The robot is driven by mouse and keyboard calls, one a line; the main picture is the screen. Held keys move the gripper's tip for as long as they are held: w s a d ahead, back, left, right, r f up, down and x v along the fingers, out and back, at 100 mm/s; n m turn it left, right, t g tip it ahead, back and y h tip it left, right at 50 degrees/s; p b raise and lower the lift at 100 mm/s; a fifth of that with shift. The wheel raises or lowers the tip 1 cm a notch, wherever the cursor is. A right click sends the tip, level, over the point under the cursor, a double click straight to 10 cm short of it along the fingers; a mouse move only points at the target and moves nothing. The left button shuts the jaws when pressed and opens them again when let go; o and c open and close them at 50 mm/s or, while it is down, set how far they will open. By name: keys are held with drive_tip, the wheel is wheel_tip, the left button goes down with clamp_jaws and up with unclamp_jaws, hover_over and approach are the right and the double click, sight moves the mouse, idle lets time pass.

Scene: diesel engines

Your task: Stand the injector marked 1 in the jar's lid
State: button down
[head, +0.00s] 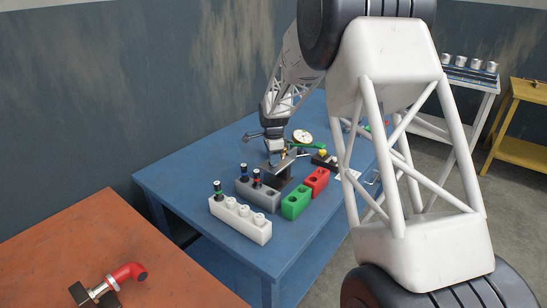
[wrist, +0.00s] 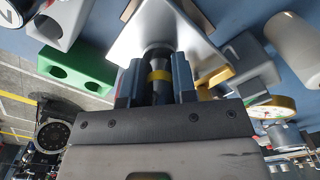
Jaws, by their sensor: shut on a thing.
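My gripper (head: 274,156) is over the blue table in the head view. In the wrist view its two blue fingers (wrist: 158,84) are shut on a dark cylindrical injector (wrist: 159,62) with a yellow band. The injector's far end is in front of a pale grey metal piece (wrist: 126,42); I cannot tell whether they touch. No number 1 can be read on the injector. I cannot pick out the jar's lid for certain in either view. Below my gripper in the head view is a dark grey block (head: 270,174).
The blue table (head: 185,175) also carries a white block (head: 247,227), a grey block (head: 263,198) with banded injectors, a green block (head: 296,203), a red block (head: 317,181) and a dial gauge (head: 302,136). The table's left part is clear. An orange bench (head: 60,255) stands at front left.

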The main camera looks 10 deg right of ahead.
drive_tip(key=shift+f, duration=0.1)
idle(0.5)
drive_tip(key=c, duration=0.8)
unclamp_jaws()
drive_tip(key=shift+o, duration=0.2)
drive_tip(key=shift+o, duration=1.3)
drive_tip(key=shift+r, duration=4)
